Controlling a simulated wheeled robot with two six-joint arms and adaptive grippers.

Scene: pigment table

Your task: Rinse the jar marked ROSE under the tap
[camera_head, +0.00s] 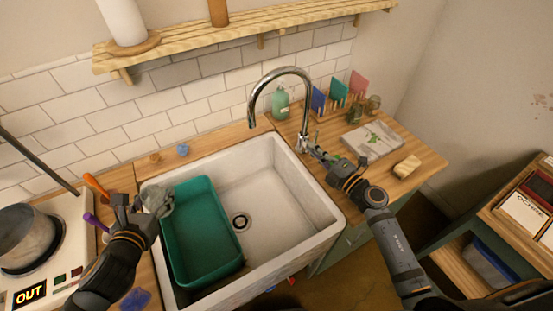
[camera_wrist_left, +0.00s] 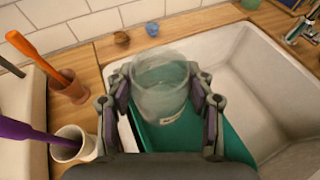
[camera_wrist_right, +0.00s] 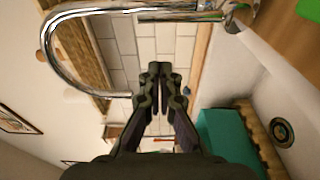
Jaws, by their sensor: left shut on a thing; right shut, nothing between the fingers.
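My left gripper (camera_head: 138,204) is shut on a clear glass jar (camera_head: 158,198) over the left rim of the sink. In the left wrist view the jar (camera_wrist_left: 160,85) stands between both fingers (camera_wrist_left: 160,105); its small pale label (camera_wrist_left: 172,118) is too small to read. The chrome tap (camera_head: 283,70) arches over the back of the white sink (camera_head: 270,178), right of the jar; no water shows from it. My right gripper (camera_head: 322,157) is shut and empty beside the tap's base. In the right wrist view its fingertips (camera_wrist_right: 160,72) meet below the tap's pipe (camera_wrist_right: 150,8).
A green tub (camera_head: 205,270) fills the sink's left part; the right part with the drain (camera_head: 240,221) is clear. A hot plate with a pot (camera_head: 25,238) stands left.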

